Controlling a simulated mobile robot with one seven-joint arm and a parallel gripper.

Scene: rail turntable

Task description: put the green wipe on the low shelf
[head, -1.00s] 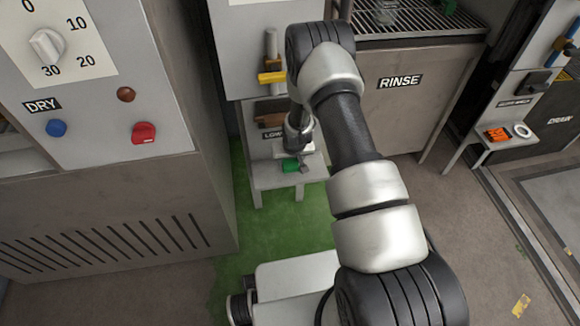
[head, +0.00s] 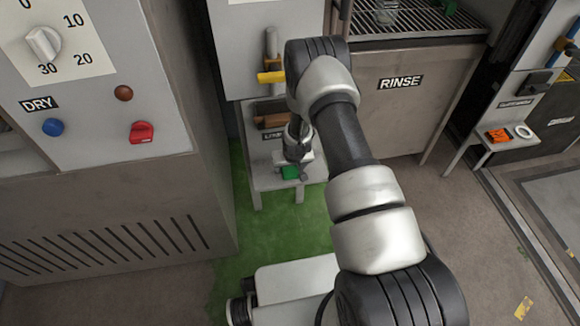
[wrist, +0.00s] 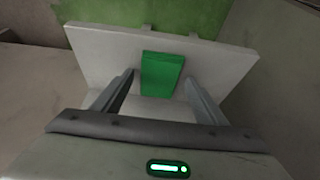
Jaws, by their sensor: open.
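The green wipe (head: 290,173) lies on the low shelf (head: 262,183), a small pale stand with legs, near its front edge. In the wrist view the wipe (wrist: 161,74) sits flat on the pale shelf surface (wrist: 222,62), between the lines of my two fingers. My gripper (wrist: 158,88) is open, with a finger on either side of the wipe and a gap to each. In the head view my gripper (head: 301,165) is just above and beside the wipe, partly hidden by my wrist.
A yellow-handled valve (head: 271,77) hangs above. The dry cabinet (head: 110,200) stands left and the rinse cabinet (head: 405,110) right.

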